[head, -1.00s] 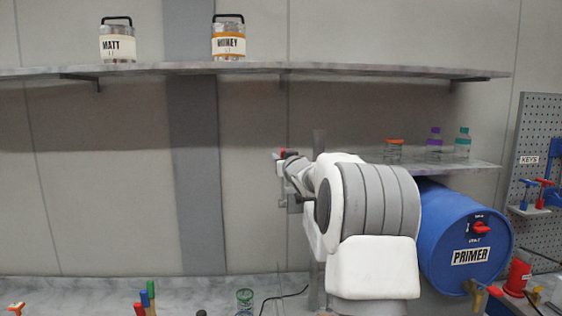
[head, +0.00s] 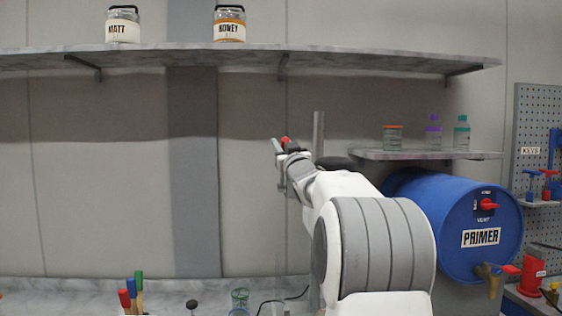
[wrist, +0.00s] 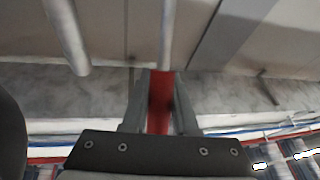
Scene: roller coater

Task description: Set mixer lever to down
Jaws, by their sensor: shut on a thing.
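My gripper (head: 281,144) is at the end of my arm, in the middle of the head view, in front of the back wall. In the wrist view my gripper (wrist: 160,105) is shut on a red handle (wrist: 160,100), which lies between its two grey fingers. A thin metal rod (wrist: 165,35) continues in line beyond the red handle. I take the red handle to be the grip of the mixer lever; a bit of the red handle (head: 286,141) also shows at the fingertips in the head view. The mixer's body is mostly hidden behind my arm.
A metal post (head: 318,133) stands just right of my gripper. A long shelf (head: 350,58) with two jars is above. A small shelf (head: 430,155) with bottles and a blue primer drum (head: 455,225) are at the right. Brushes (head: 132,293) and a glass (head: 240,298) stand below.

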